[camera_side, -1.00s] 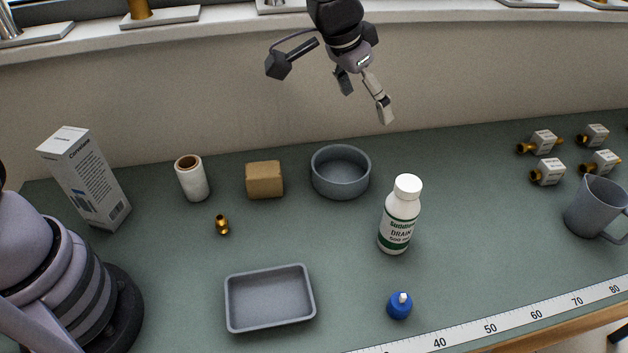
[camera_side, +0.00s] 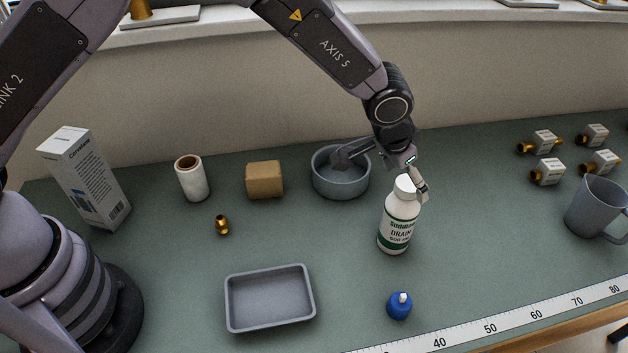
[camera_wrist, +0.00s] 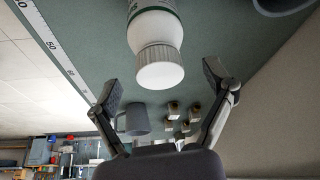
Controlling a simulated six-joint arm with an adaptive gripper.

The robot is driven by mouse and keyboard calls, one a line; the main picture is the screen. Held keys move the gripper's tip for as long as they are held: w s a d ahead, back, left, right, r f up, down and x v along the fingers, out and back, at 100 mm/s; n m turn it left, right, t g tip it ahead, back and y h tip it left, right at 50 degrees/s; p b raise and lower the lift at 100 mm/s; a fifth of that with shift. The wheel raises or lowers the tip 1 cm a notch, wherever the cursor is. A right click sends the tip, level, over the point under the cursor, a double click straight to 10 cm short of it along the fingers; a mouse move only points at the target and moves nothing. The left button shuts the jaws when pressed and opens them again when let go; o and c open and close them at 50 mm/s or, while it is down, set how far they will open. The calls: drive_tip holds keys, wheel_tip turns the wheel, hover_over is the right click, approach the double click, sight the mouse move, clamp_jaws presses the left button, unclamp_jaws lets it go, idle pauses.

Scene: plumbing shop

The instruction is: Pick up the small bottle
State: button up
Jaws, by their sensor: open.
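A white bottle (camera_side: 399,222) with a green-banded drain-cleaner label and white cap stands upright on the bench, right of centre in the side view. In the wrist view its ribbed cap (camera_wrist: 159,64) points toward the camera, ahead of and between the fingers. A much smaller blue bottle (camera_side: 399,307) with a white tip stands nearer the front edge.
A grey round bowl (camera_side: 341,184) stands behind-left of the white bottle, partly behind my wrist. A tan block (camera_side: 264,180), white roll (camera_side: 192,178), brass fitting (camera_side: 222,225), grey tray (camera_side: 270,325) and white box (camera_side: 85,180) are left. A grey mug (camera_side: 594,207) and several tagged fittings are right.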

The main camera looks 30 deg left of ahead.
drive_tip(key=shift+x, duration=1.45)
drive_tip(key=shift+d+r, duration=0.1)
drive_tip(key=c, duration=1.4)
drive_tip(key=shift+o, duration=0.2)
drive_tip(key=shift+r, duration=0.15)
